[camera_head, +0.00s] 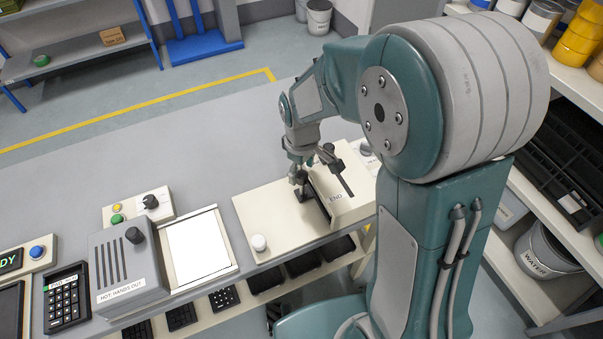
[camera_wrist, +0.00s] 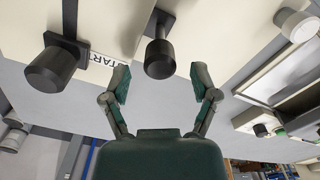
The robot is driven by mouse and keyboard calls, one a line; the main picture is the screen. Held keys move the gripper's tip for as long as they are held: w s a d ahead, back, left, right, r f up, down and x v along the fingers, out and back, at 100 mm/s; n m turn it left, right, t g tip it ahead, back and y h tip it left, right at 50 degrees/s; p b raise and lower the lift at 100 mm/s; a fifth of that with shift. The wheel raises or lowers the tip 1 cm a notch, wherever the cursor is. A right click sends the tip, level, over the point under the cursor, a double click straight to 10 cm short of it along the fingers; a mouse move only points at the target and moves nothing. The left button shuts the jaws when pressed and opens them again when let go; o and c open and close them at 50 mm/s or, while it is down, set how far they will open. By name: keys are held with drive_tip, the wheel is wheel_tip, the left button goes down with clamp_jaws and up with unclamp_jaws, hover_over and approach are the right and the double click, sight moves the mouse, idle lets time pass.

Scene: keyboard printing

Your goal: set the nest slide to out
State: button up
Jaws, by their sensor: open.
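A cream machine (camera_head: 252,212) carries black handles and a dark slot. A black handle (camera_head: 303,190) stands by the slot; I take it for the nest slide's, but cannot be sure. In the wrist view, one black knob (camera_wrist: 160,58) lies just ahead of my gripper (camera_wrist: 160,84), centred between its open fingertips. A second black knob (camera_wrist: 52,68) is further left, beside a START label (camera_wrist: 106,58). My gripper (camera_head: 300,168) hangs over the machine, open and holding nothing. Contact with the knob cannot be told. An END label (camera_head: 336,196) shows on the raised box.
A white knob (camera_head: 259,242) is at the machine's front left. A lit white panel (camera_head: 198,246) and a grey HOT HANDS-OUT box (camera_head: 125,265) stand to the left. A shelf with a bucket (camera_head: 548,250) is at the right. The bench behind is clear.

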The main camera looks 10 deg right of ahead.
drive_tip(key=shift+f, duration=1.05)
clamp_jaws()
drive_tip(key=shift+s, duration=0.2)
